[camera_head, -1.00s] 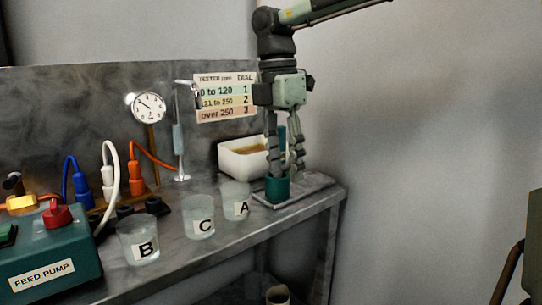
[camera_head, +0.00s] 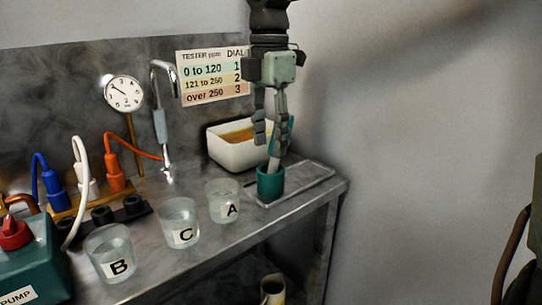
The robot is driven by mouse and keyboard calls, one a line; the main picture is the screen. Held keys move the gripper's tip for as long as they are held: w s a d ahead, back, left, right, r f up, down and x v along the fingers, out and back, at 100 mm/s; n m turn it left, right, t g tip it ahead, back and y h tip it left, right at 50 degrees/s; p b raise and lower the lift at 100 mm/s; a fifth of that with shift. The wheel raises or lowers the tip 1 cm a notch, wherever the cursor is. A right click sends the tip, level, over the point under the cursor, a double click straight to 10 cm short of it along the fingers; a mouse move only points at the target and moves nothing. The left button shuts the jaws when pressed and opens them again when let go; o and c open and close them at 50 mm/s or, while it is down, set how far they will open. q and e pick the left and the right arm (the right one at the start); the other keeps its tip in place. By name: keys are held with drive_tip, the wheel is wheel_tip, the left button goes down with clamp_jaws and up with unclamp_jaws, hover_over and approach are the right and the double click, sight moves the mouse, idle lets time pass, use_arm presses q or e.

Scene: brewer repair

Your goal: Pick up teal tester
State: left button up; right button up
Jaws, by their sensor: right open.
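The teal tester (camera_head: 291,124) stands in a teal cup-shaped holder (camera_head: 270,184) at the right end of the steel counter. My left gripper is not in view.
The holder stands on a metal tray (camera_head: 312,178) near the counter's right edge. A white tub (camera_head: 228,152) is close behind. Cups A (camera_head: 223,203), C (camera_head: 180,222) and B (camera_head: 110,255) stand to the left. A tester chart (camera_head: 213,77) hangs on the back panel.

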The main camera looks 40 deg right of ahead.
drive_tip(key=shift+f, duration=1.45)
clamp_jaws()
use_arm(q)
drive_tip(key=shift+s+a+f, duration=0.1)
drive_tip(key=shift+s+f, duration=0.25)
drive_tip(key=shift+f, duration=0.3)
use_arm(e)
drive_tip(key=shift+r, duration=0.1)
drive_tip(key=shift+r, duration=0.5)
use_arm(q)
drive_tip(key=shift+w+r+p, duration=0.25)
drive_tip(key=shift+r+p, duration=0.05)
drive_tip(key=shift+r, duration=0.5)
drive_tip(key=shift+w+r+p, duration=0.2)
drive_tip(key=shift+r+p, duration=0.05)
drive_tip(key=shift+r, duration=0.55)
use_arm(e)
drive_tip(key=a+r, duration=0.5)
drive_tip(key=r, duration=0.3)
drive_tip(key=a+r, duration=0.6)
drive_tip(key=r, duration=0.3)
drive_tip(key=shift+a, duration=0.3)
